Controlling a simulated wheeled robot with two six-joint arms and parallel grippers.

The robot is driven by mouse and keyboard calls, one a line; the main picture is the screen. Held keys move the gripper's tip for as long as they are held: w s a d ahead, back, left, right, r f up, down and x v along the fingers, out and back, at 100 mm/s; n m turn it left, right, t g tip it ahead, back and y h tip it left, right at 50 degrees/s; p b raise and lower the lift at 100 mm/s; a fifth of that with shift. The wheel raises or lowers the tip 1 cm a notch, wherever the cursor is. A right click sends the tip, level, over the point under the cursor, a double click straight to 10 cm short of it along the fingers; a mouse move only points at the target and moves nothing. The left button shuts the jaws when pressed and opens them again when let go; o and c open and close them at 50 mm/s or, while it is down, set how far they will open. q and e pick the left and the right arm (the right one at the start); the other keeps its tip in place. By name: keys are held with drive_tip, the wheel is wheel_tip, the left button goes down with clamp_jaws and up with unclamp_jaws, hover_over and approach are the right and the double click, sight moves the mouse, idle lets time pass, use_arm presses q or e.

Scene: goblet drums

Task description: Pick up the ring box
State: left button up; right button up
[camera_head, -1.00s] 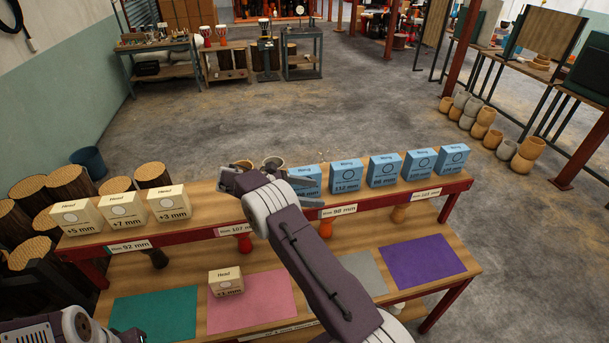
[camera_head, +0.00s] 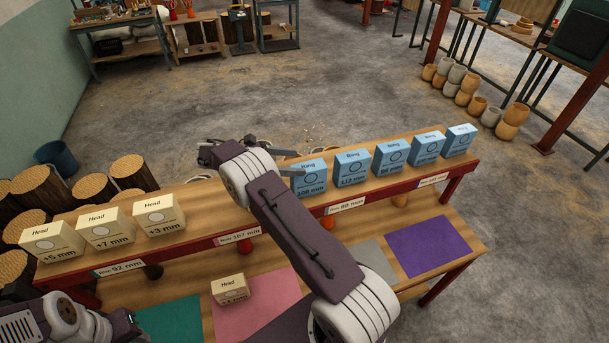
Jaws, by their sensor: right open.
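Several blue ring boxes stand in a row on the right half of the raised shelf. The leftmost ring box (camera_head: 310,178) reads 108 mm. To its right are a ring box reading 112 mm (camera_head: 352,168), another ring box (camera_head: 391,158), a fourth (camera_head: 428,147) and the rightmost ring box (camera_head: 460,139). My right gripper (camera_head: 297,163) is open, its fingers pointing right at the left side of the 108 mm box. I cannot tell whether they touch it. My right arm hides the shelf's middle.
Cream head boxes (camera_head: 106,229) stand at the shelf's left end. Another head box (camera_head: 229,289) sits on the pink mat (camera_head: 262,309) below. The purple mat (camera_head: 428,247) is bare. Log stumps (camera_head: 131,173) stand at left. The floor behind the shelf is open.

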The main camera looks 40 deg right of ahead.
sight(317, 165)
drive_tip(key=shift+s+d+f+p, duration=0.1)
drive_tip(key=shift+s+d+p, duration=0.3)
drive_tip(key=shift+d, duration=0.2)
drive_tip(key=shift+s+d+p, duration=0.25)
drive_tip(key=shift+s+d, duration=0.1)
drive_tip(key=shift+d, duration=0.2)
drive_tip(key=shift+d+f, duration=0.2)
drive_tip(key=shift+f, duration=0.05)
drive_tip(key=shift+d, duration=0.2)
drive_tip(key=d+p, duration=0.1)
drive_tip(key=p, duration=0.1)
drive_tip(key=s+d+p, duration=0.1)
drive_tip(key=shift+f+p, duration=0.1)
drive_tip(key=shift+p, duration=0.3)
drive_tip(key=shift+s+d+f, duration=0.25)
drive_tip(key=shift+d+f, duration=0.1)
drive_tip(key=shift+d, duration=0.1)
drive_tip(key=shift+s+d+f, duration=0.2)
drive_tip(key=shift+d+f, duration=0.15)
drive_tip(key=shift+d, duration=0.1)
drive_tip(key=shift+s+d+f, duration=0.15)
drive_tip(key=shift+d+f, duration=0.05)
use_arm(q)
wheel_tip(317, 165, up, 6)
drive_tip(key=shift+s+r, duration=0.15)
drive_tip(key=shift+s, duration=0.15)
use_arm(e)
drive_tip(key=shift+a, duration=0.15)
clamp_jaws()
